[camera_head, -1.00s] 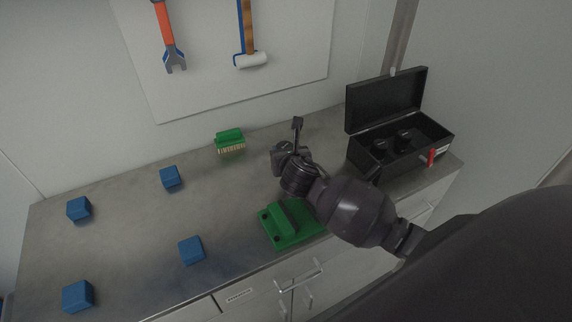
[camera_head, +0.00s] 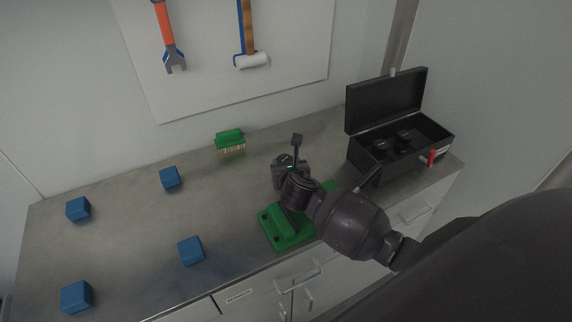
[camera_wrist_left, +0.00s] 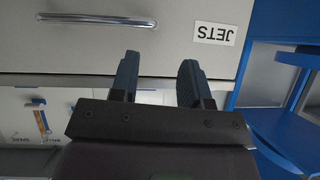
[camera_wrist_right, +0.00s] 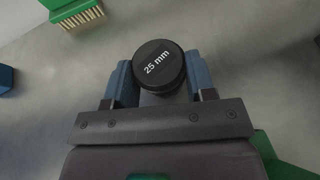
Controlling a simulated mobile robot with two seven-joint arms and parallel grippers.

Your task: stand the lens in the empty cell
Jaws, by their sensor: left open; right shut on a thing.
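A black round lens marked "25 mm" (camera_wrist_right: 158,66) is held between the fingertips of my right gripper (camera_wrist_right: 159,75), its labelled face towards the wrist camera. In the head view my right gripper (camera_head: 289,168) is above the bench, behind the green stand; the lens cannot be made out there. An open black case (camera_head: 418,163) stands at the bench's right end, lid up, with dark round lenses (camera_head: 404,138) inside. The cell divisions are too dark to tell which is empty. My left gripper (camera_wrist_left: 160,84) is open and empty in front of a drawer.
The green stand (camera_head: 279,232) is at the bench's front edge, beneath my right arm. A green brush (camera_head: 230,138) lies at the back. Several blue blocks (camera_head: 191,250) are spread over the left half.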

